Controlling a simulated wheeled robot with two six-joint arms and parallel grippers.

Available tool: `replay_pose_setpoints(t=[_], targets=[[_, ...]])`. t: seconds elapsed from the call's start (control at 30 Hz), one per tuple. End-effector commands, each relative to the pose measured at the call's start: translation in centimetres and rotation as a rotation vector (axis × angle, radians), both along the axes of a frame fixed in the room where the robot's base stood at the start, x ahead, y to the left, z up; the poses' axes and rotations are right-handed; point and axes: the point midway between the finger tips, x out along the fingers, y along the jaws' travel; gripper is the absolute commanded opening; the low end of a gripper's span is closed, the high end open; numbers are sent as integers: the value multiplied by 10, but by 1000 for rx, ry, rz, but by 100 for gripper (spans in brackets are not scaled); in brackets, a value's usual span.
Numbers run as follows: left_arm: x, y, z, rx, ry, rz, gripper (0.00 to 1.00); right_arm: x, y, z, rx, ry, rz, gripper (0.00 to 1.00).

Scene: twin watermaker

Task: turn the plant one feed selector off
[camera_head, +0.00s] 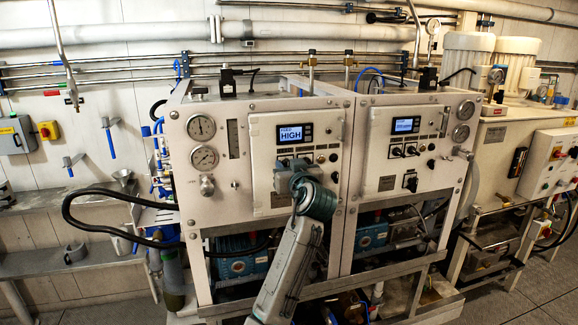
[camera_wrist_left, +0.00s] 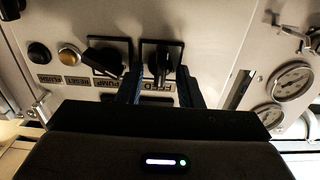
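The plant one feed selector (camera_wrist_left: 163,62) is a black knob on a dark square plate, above the partly covered FEED label in the upside-down left wrist view. Its handle runs roughly up and down in that picture. My left gripper (camera_wrist_left: 160,78) is open, with one finger on each side of the knob; I cannot tell whether either touches it. In the head view my left gripper (camera_head: 296,172) is at the lower part of the plant one panel and hides most of the selector. The plant one display (camera_head: 293,134) reads FEED HIGH. My right gripper is not in view.
The pump selector (camera_wrist_left: 107,56) sits close beside the feed selector, with the amber reset button (camera_wrist_left: 69,56) and dark flush button (camera_wrist_left: 38,52) beyond. Round gauges (camera_head: 203,157) are left of the panel. The plant two panel (camera_head: 401,150) stands to the right.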

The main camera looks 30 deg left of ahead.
Motion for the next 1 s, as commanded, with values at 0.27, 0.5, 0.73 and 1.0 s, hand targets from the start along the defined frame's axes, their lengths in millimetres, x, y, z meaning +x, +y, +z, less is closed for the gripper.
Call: replay_pose_setpoints(t=[0.27, 0.5, 0.73, 1.0], targets=[[0, 0, 0, 0, 0, 0, 2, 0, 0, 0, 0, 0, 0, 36], [0, 0, -2, -22, -26, 0, 2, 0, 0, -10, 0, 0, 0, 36], [-1, 0, -6, -99, -120, 0, 2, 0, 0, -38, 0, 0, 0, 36], [-2, 1, -7, -250, -297, 0, 2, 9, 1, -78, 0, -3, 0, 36]])
